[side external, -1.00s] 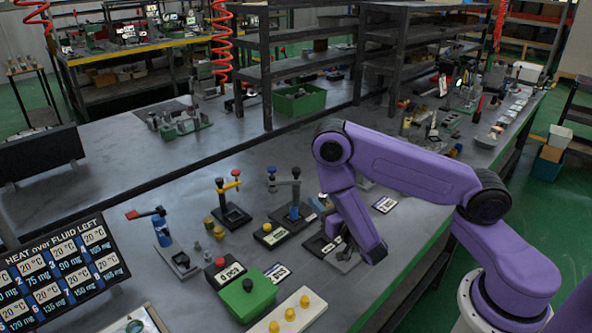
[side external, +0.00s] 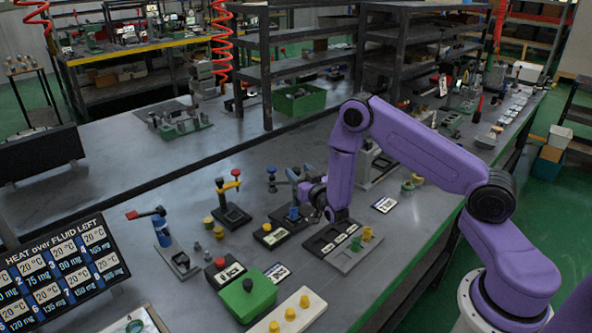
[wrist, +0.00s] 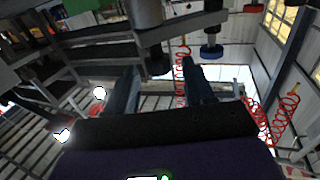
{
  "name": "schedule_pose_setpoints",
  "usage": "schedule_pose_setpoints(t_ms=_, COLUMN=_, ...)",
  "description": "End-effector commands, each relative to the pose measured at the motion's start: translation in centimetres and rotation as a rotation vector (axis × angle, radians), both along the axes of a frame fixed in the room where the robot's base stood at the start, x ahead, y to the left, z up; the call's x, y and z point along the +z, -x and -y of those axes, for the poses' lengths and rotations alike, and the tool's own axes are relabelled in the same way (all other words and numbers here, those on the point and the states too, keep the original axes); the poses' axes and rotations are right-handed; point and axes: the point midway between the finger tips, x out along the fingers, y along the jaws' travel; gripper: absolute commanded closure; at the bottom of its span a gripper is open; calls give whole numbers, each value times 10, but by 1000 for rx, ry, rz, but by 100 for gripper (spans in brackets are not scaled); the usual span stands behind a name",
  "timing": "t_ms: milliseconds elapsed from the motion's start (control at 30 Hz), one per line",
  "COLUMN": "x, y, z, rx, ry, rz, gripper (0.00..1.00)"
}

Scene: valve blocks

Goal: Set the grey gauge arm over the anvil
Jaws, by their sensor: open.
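The grey gauge arm (side external: 284,181) has a blue knob at its left end in the side view, on a stand with a blue part (side external: 293,213) low on its black base (side external: 285,229). My gripper (side external: 303,181) is beside the arm's right end, partly covering it and the post. In the wrist view the scene looks upside down: the grey bar (wrist: 185,28) and its blue knob lie beyond my open gripper (wrist: 160,67). A black knob shows between the fingertips, with no clear contact. I cannot tell which part is the anvil.
A yellow-armed stand (side external: 231,196) with a red knob is left of the gauge. A red-handled blue valve (side external: 162,232) stands farther left. A dark tray (side external: 335,240) is below my wrist. A green box (side external: 247,294) and several yellow pegs are in front.

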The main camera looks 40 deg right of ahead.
Motion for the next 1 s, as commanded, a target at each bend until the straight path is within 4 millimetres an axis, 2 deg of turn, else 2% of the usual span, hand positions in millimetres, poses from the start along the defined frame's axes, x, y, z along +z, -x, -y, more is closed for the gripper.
schedule_pose_setpoints(t_ms=200, x=-1, y=-20, z=7, rx=-2, ry=-1, rz=0, gripper=47)
schedule_pose_setpoints(t_ms=600, x=-1, y=-26, z=9, rx=-1, ry=0, rz=-1, gripper=47)
schedule_pose_setpoints(t_ms=667, x=-1, y=-26, z=9, rx=-1, ry=0, rz=-1, gripper=63)
schedule_pose_setpoints(t_ms=700, x=-1, y=-26, z=9, rx=-1, ry=0, rz=-1, gripper=76)
schedule_pose_setpoints(t_ms=767, x=-1, y=-26, z=9, rx=-1, ry=0, rz=-1, gripper=96)
schedule_pose_setpoints(t_ms=800, x=-1, y=-26, z=9, rx=-1, ry=0, rz=-1, gripper=100)
schedule_pose_setpoints(t_ms=1000, x=-1, y=-25, z=9, rx=5, ry=-1, rz=-2, gripper=100)
